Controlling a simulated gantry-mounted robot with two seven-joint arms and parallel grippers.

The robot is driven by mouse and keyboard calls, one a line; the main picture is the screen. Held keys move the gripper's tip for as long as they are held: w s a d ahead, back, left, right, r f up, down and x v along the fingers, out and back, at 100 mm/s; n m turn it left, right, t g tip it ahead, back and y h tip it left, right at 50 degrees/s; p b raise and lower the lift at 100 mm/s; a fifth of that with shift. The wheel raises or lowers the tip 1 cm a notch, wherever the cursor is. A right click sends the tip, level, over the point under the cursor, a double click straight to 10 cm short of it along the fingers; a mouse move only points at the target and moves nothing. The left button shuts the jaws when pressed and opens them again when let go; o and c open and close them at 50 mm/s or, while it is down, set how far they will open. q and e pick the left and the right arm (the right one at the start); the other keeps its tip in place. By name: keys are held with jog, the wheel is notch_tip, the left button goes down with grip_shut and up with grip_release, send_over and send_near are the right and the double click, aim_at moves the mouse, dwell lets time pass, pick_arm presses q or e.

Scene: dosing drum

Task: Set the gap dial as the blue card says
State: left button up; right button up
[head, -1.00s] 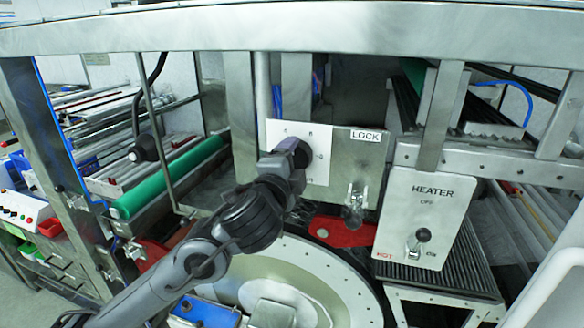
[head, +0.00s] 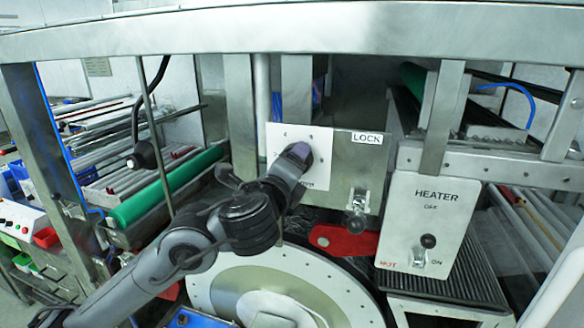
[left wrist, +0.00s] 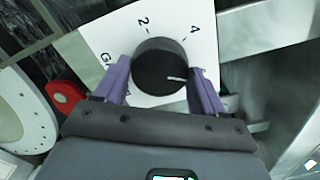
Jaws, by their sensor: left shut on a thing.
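The gap dial is a black round knob (left wrist: 158,66) with a white pointer line, on a white plate (left wrist: 95,45). My left gripper (left wrist: 160,82) is shut on the knob, one purple finger on each side. In the wrist view the pointer points right and slightly down; a "2" shows at the upper left and a "4" at the upper right. In the head view my left gripper (head: 298,156) is at the plate (head: 284,136) and hides the knob. I cannot make out a readable blue card. My right gripper is not in view.
Right of the plate are a LOCK label (head: 367,138) and a metal lever (head: 357,203). A HEATER box (head: 425,225) with a switch stands further right. A red part (head: 343,243) and a round pale drum (head: 300,280) lie below. A frame beam crosses above.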

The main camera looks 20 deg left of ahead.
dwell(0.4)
pick_arm(q)
jog(key=o, duration=1)
jog(key=shift+o, duration=0.2)
jog(key=s+p, duration=0.2)
jog(key=s, duration=0.8)
jog(key=shift+s+d+p, duration=0.3)
jog(key=shift+s, duration=0.1)
